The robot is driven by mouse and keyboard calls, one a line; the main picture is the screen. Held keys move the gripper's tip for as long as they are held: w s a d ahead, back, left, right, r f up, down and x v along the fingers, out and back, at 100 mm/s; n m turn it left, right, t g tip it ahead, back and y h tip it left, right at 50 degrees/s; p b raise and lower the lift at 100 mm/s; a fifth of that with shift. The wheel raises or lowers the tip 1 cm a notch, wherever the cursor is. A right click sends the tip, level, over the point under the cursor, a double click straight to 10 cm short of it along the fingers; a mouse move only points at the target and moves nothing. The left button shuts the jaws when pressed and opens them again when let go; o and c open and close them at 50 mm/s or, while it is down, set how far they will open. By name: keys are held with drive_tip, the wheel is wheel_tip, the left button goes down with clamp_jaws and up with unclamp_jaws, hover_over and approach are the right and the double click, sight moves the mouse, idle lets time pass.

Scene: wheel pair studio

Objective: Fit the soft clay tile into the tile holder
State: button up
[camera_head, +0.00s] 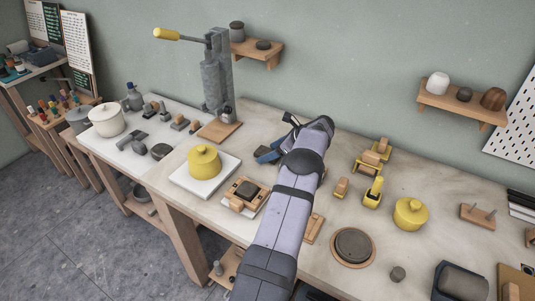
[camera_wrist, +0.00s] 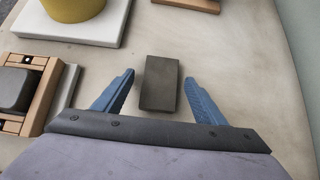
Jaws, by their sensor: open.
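A flat dark grey tile (camera_wrist: 161,83) lies on the worktop between the two blue fingers of my gripper (camera_wrist: 160,78) in the wrist view. The fingers are open, with a gap to the tile on each side. In the head view, the tile is hidden by my arm, and the blue gripper (camera_head: 268,154) shows only partly. The wooden tile holder (camera_head: 246,208) stands left of my arm, with a dark rounded block (camera_head: 246,190) in its middle. In the wrist view, the holder (camera_wrist: 42,92) is at the left edge, partly cut off.
A yellow lidded pot (camera_head: 205,161) on a white slab (camera_head: 190,184) stands beyond the holder. A lever press (camera_head: 214,80) with a wooden base (camera_head: 219,131) stands at the back. Wooden and yellow tools (camera_head: 372,190) lie right of my arm. Bare worktop surrounds the tile.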

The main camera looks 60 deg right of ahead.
drive_tip(key=c, duration=1.4)
drive_tip(key=shift+r, duration=0.1)
wheel_tip(320, 180, up, 10)
drive_tip(key=b, duration=0.2)
drive_tip(key=shift+s, duration=0.15)
